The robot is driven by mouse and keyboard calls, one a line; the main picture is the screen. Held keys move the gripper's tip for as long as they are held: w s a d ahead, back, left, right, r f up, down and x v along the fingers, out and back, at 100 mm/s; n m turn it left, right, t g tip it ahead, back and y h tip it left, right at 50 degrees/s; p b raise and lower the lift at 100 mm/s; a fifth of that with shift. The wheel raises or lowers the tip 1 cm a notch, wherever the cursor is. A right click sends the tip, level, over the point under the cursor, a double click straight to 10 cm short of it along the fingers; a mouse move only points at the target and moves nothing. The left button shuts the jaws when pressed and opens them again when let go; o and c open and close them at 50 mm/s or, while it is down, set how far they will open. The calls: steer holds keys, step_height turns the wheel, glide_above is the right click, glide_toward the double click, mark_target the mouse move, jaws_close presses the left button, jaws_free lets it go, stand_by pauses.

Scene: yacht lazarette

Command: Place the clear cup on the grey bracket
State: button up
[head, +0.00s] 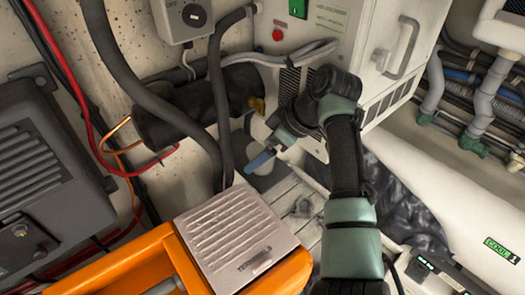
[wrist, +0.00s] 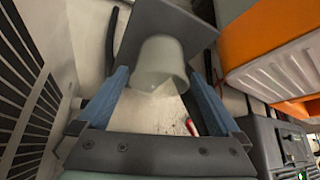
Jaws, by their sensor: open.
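The clear cup (wrist: 160,66) shows in the wrist view as a pale, see-through tumbler, its wider end toward my gripper. It overlaps a flat dark grey plate, which looks like the grey bracket (wrist: 188,22). I cannot tell whether the cup rests on it. My gripper (wrist: 157,78) is open, with its blue fingers on either side of the cup. A small gap shows on the left; contact on the right is unclear. In the head view my gripper (head: 262,160) points down left beside the white cabinet; I cannot make out the cup clearly there.
An orange case (head: 195,245) with a ribbed grey lid stands at the front. A dark grey box (head: 45,170) is at the left. Thick dark hoses (head: 160,90) hang close to my gripper. A white cabinet (head: 350,50) stands behind my arm. A small red object (wrist: 190,127) lies below.

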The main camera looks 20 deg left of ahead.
steer(key=b+v, duration=0.4)
steer(key=v, duration=0.7)
steer(key=shift+d+r, duration=0.25)
